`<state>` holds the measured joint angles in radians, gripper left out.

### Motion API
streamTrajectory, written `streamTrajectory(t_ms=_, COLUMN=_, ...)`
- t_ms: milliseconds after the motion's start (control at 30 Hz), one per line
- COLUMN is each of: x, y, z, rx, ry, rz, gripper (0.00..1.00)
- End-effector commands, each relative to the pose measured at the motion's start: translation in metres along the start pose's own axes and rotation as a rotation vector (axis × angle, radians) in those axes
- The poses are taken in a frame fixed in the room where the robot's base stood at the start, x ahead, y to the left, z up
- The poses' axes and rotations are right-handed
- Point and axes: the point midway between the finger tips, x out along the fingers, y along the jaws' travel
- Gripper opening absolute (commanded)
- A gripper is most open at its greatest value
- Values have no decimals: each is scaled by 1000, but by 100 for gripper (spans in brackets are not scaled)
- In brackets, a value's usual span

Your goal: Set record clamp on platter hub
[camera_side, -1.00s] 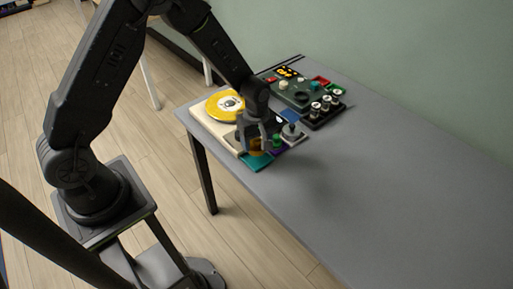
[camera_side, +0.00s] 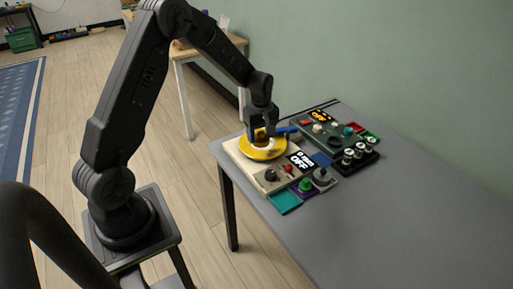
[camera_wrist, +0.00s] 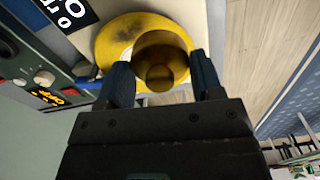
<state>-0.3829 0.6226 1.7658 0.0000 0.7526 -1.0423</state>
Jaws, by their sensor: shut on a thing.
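The record clamp, a brown knob-like piece (camera_side: 260,139), is between the fingers of my gripper (camera_side: 263,127). In the wrist view the clamp (camera_wrist: 156,62) sits between the two blue fingertips, and my gripper (camera_wrist: 162,82) is shut on it. The cream turntable (camera_side: 236,152) has a display (camera_side: 302,161) reading 0 rpm and OFF.
A green control box (camera_side: 327,140) with knobs and a lit orange display stands behind the turntable. A black tray (camera_side: 366,163) with several white-topped pieces is right of it. A teal pad (camera_side: 285,202) lies at the front edge. The table's right side (camera_side: 400,220) is clear.

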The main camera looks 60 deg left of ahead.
Motion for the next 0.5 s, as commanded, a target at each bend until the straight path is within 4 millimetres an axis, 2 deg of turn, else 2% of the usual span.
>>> streamTrajectory(t_ms=33, x=2, y=10, z=-15, rx=-24, ry=0, rz=1, gripper=30)
streamTrajectory(t_ms=200, x=6, y=30, z=-48, rx=-78, ry=0, rz=1, gripper=30)
streamTrajectory(t_ms=333, x=8, y=37, z=-61, rx=-102, ry=0, rz=0, gripper=30)
streamTrajectory(t_ms=500, x=11, y=39, z=-65, rx=-108, ry=0, rz=0, gripper=30)
